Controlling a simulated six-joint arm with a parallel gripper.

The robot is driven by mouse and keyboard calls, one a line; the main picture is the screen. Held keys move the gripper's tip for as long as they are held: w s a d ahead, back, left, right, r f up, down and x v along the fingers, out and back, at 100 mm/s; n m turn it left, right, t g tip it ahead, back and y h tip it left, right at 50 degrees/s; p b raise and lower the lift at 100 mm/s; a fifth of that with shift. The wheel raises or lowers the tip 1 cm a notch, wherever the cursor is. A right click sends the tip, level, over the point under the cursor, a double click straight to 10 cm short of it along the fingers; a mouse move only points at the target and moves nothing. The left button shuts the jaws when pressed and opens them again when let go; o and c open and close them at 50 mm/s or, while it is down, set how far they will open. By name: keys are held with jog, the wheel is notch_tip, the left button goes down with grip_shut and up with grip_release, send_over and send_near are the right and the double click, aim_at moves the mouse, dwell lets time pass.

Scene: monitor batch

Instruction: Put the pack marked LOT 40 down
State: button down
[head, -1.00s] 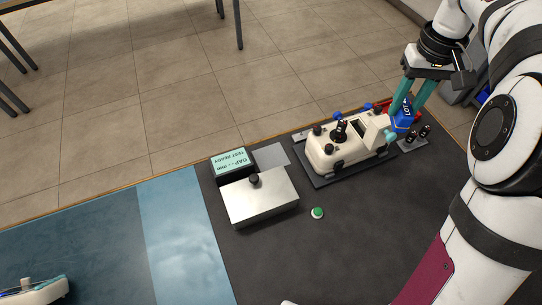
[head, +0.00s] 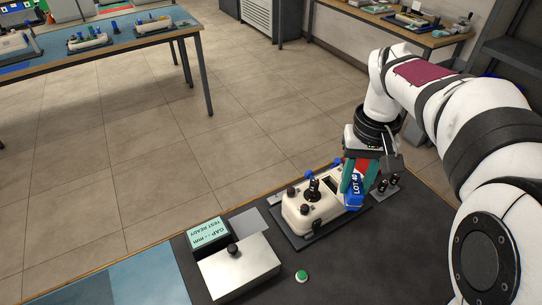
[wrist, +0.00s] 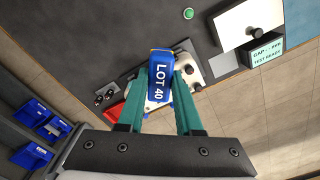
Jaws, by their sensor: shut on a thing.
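The blue pack marked LOT 40 (head: 355,196) is between the teal fingers of my gripper (head: 354,182). In the wrist view the pack (wrist: 161,85) fills the space between the fingertips (wrist: 161,80), its white lettering facing the camera. My gripper is shut on it. The pack is over the right end of the cream tester (head: 305,215) with dark knobs, which sits on a dark plate. The wrist view shows the tester's edge (wrist: 190,72) behind the pack. I cannot tell whether the pack touches it.
A metal-lidded box (head: 240,270), a "TEST READY" display (head: 207,231) and a green button (head: 301,276) stand at the front. Black pegs (head: 383,184) stand right of the pack. A red block (wrist: 115,110) is beside the left finger in the wrist view. Dark bench surface is bare (head: 345,265).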

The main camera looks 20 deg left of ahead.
jog(key=w+a+f+n, duration=0.35)
jog(key=a+f, duration=0.25)
jog(key=a, duration=0.5)
jog(key=n, duration=0.4)
send_over(248, 223)
notch_tip(248, 223, down, 18)
jog(key=shift+r, duration=0.15)
jog(key=c, duration=0.6)
grip_release()
